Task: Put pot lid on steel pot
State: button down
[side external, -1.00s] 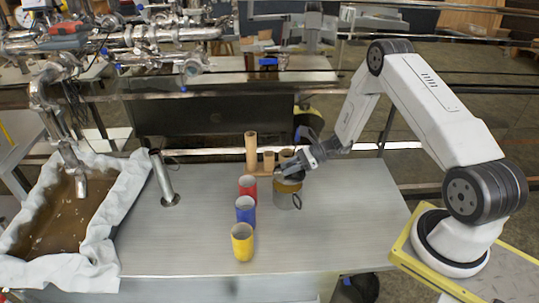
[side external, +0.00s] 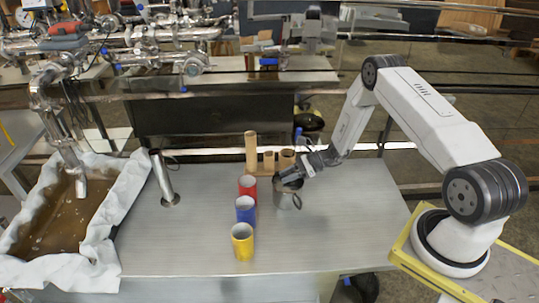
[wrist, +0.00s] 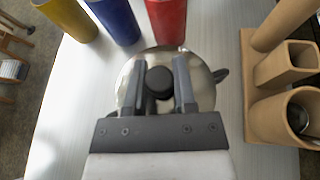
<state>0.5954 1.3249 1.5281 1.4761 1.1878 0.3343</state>
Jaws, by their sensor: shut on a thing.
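The steel pot (side external: 283,201) stands on the metal table, right of the coloured cylinders, with a loop handle on its right side. The round shiny pot lid (wrist: 203,88) lies over the pot's mouth in the wrist view and hides most of the pot. The pot's dark handle (wrist: 221,74) sticks out beside it. My gripper (wrist: 160,62) is shut on the lid's black knob (wrist: 160,83), one finger on each side. In the side view my gripper (side external: 290,179) is at the pot's top. I cannot tell whether the lid's rim touches the pot all round.
Red (side external: 248,185), blue (side external: 246,210) and yellow (side external: 242,242) cylinders stand in a row left of the pot. A brown holder with tubes (side external: 251,152) stands behind it. A cloth-edged pan (side external: 100,225) is at far left. The table's right side is clear.

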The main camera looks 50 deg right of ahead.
jog(key=shift+f, duration=0.3)
jog(key=shift+c, duration=2.1)
grip_release()
jog(key=shift+r, duration=0.1)
jog(key=shift+r, duration=0.35)
jog(key=v, duration=1.2)
jog(key=shift+f, duration=0.1)
